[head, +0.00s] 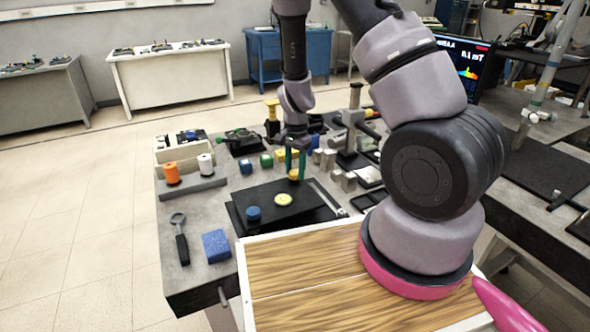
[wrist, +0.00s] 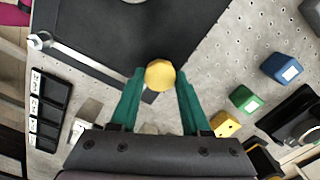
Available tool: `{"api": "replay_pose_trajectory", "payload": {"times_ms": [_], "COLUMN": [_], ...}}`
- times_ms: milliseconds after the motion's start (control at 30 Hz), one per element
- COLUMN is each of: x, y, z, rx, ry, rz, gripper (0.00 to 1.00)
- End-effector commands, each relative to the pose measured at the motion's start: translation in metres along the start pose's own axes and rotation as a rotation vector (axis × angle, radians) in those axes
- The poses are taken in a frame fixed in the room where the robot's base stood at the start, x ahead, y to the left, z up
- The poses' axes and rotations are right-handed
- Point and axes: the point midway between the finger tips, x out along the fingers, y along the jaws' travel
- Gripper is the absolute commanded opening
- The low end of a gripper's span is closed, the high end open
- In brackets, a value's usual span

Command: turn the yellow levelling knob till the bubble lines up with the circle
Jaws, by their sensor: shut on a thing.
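The yellow levelling knob (wrist: 160,75) sits at the edge of a black plate (wrist: 120,30), between the green fingertips of my gripper (wrist: 159,78) in the wrist view. My gripper is shut on this knob. In the head view the knob (head: 293,175) shows low between the green fingers (head: 295,165). A round pale-yellow level (head: 283,199) lies on the black plate; its bubble and circle are too small to make out. A blue knob (head: 253,214) stands at the plate's near left corner.
Orange (head: 171,173) and white (head: 205,164) spools stand on the left. A magnifier (head: 180,238) and a blue sponge (head: 216,246) lie at the front left. Several coloured and metal blocks (head: 328,160) crowd the bench behind and right of the plate.

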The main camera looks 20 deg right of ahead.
Motion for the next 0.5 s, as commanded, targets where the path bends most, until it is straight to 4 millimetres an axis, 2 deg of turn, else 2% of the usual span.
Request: {"api": "replay_pose_trajectory", "payload": {"times_ms": [200, 233, 300, 500], "x": [0.0017, 0.0017, 0.0016, 0.0008], "y": [0.0024, 0.0024, 0.0023, 0.0012], "z": [0.0004, 0.0005, 0.0004, 0.0003], "rx": [0.0, 0.0, 0.0, -0.001], "ry": [-0.002, -0.002, -0.002, -0.001], "rz": [0.005, 0.005, 0.005, 0.003], "gripper": [0.0, 0.54, 0.77, 0.77]}}
